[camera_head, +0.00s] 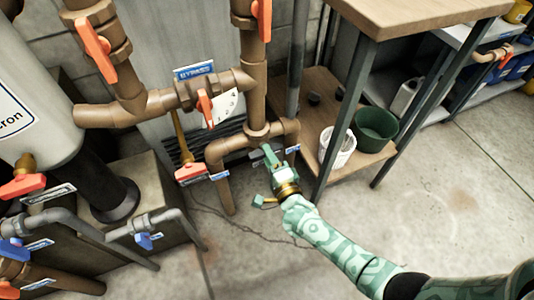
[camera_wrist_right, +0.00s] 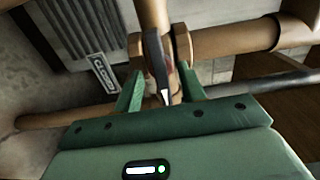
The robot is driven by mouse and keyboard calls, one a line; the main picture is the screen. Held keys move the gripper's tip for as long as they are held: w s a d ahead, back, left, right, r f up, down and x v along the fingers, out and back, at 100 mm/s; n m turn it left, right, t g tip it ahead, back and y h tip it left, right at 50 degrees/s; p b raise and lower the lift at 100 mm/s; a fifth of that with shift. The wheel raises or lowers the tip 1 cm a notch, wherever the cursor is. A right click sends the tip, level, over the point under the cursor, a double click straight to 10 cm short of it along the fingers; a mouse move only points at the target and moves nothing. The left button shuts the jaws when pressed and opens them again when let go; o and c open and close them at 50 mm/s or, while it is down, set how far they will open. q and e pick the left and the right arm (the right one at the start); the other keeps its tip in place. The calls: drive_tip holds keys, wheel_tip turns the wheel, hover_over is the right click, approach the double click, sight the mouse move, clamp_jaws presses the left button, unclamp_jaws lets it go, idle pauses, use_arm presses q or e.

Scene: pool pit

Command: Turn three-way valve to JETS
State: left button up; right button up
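A brown pipe tee with a valve body (camera_head: 258,131), which looks like the three-way valve, stands at the centre of the head view. Its dark, pointed handle (camera_wrist_right: 158,66) with a pale tip shows in the right wrist view. My right gripper (camera_head: 269,154) is at the front of this tee. In the right wrist view, its two green fingers (camera_wrist_right: 160,80) are apart, one on each side of the handle. I cannot tell if they touch it. My left gripper is out of view.
A wooden bench (camera_head: 400,14) with a lower shelf stands right of the pipes, holding a white basket (camera_head: 338,150) and a green bucket (camera_head: 375,127). Other orange-handled valves (camera_head: 92,46) and a large grey tank (camera_head: 30,100) crowd the left. The floor at right is clear.

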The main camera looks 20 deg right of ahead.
drive_tip(key=s+p, duration=0.2)
drive_tip(key=s, duration=0.5)
drive_tip(key=shift+d, duration=0.1)
idle(1.4)
